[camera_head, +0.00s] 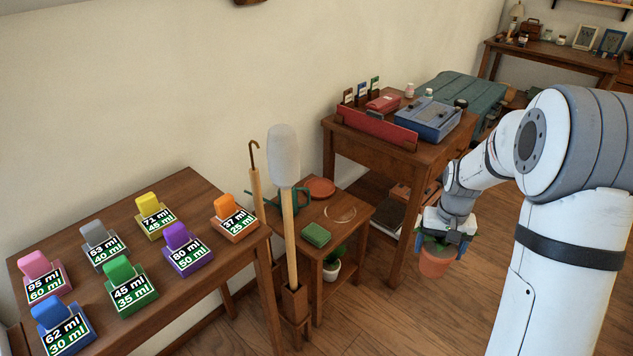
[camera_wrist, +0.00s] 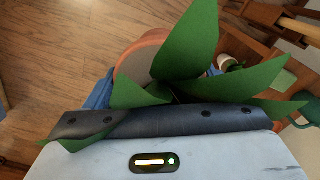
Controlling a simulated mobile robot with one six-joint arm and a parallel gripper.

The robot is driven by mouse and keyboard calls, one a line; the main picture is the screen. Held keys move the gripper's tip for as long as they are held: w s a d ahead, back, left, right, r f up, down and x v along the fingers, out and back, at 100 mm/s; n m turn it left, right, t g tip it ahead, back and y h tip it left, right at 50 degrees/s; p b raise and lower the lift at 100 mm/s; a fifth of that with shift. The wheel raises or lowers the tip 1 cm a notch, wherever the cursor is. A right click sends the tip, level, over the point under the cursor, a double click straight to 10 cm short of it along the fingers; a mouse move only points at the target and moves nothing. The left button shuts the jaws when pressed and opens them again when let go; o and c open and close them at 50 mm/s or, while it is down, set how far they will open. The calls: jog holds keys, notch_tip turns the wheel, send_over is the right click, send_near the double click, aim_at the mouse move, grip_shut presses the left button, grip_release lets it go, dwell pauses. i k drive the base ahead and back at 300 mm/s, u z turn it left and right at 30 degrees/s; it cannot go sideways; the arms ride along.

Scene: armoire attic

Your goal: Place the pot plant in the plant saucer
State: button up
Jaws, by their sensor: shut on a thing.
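The pot plant, a terracotta pot (camera_head: 437,264) with green leaves, hangs upright in my gripper (camera_head: 446,240), right of the small table and above the floor. In the wrist view, the pot (camera_wrist: 140,62) shows behind the dark jaw edge, and broad leaves (camera_wrist: 190,45) cover part of it. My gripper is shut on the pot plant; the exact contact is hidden. A round terracotta saucer (camera_head: 320,187) lies on the back of the small wooden table (camera_head: 318,262), apart from the pot.
A green block (camera_head: 316,235) and a teal watering can (camera_head: 291,202) share the small table. A white-potted plant (camera_head: 331,269) sits below its top. A tall brush stand (camera_head: 294,304) is in front. A taller table (camera_head: 398,155) stands behind; open floor lies right.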

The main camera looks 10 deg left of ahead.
aim_at(319, 189)
jog(key=z, duration=0.05)
jog(key=i, duration=1.65)
